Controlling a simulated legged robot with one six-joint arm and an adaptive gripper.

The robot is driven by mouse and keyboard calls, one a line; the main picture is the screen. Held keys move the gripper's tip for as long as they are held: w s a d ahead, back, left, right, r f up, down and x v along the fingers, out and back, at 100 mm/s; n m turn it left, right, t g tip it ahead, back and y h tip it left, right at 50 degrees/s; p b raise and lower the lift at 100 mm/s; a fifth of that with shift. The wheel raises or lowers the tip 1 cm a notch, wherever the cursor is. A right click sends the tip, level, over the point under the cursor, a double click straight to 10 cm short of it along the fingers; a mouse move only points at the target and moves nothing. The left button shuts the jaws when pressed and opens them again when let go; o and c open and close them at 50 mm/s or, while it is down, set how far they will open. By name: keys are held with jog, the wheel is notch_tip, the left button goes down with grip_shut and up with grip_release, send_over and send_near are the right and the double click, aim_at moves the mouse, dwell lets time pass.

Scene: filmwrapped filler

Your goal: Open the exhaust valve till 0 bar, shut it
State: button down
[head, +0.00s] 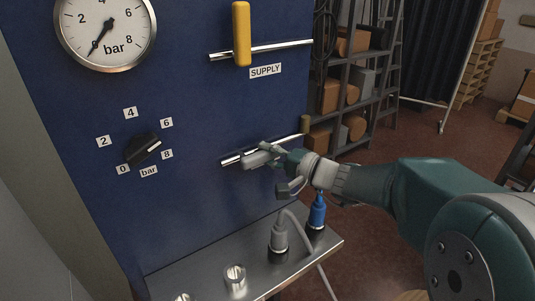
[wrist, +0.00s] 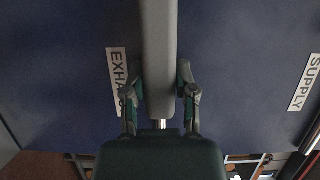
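The exhaust valve's grey handle (head: 256,159) lies roughly along its silver pipe on the blue panel. In the wrist view the handle (wrist: 159,50) runs straight up between my fingers. My gripper (head: 272,156) is shut on it, with a fingertip against each side in the wrist view (wrist: 161,80). The EXHAUST label (wrist: 118,75) is partly hidden by the left finger. The pressure gauge (head: 106,30) has its needle pointing to the lower left, at about 0; the needle covers that mark. The yellow supply valve handle (head: 241,35) stands upright, across its pipe.
A black regulator knob (head: 143,149) with a bar scale sits left of the exhaust valve. Below, a metal shelf (head: 205,264) carries a grey hose connector (head: 279,238) and a blue one (head: 317,212). Racks with boxes (head: 337,95) stand behind at the right.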

aim_at(238, 142)
jog(key=shift+r+n, duration=0.15)
jog(key=shift+n, duration=0.15)
dwell(0.5)
jog(key=n+h, duration=0.1)
jog(key=r+n, duration=0.1)
jog(key=n, duration=0.1)
jog(key=shift+s+a+r+h, duration=0.2)
jog(key=shift+r+h, duration=0.1)
jog(key=shift+h, duration=0.1)
jog(key=n, duration=0.1)
jog(key=r+n+h, duration=0.1)
jog(key=a+n, duration=0.1)
jog(key=shift+s+r+n+h, duration=0.25)
jog(key=shift+s+n+h, duration=0.05)
jog(key=shift+h, duration=0.1)
jog(key=n+h, duration=0.1)
jog(key=s+a+r+n+h, duration=0.1)
jog(key=n, duration=0.1)
jog(key=shift+a, duration=0.2)
jog(key=shift+s+a+n+t+h, duration=0.25)
jog(key=shift+a+n+t+h, duration=0.2)
jog(key=shift+n, duration=0.3)
jog(key=shift+s+a+n+t+h, duration=0.25)
jog(key=shift+a+n+t+h, duration=0.1)
jog(key=shift+n+h, duration=0.3)
jog(key=shift+c, duration=2)
grip_release()
jog(key=shift+r, duration=0.15)
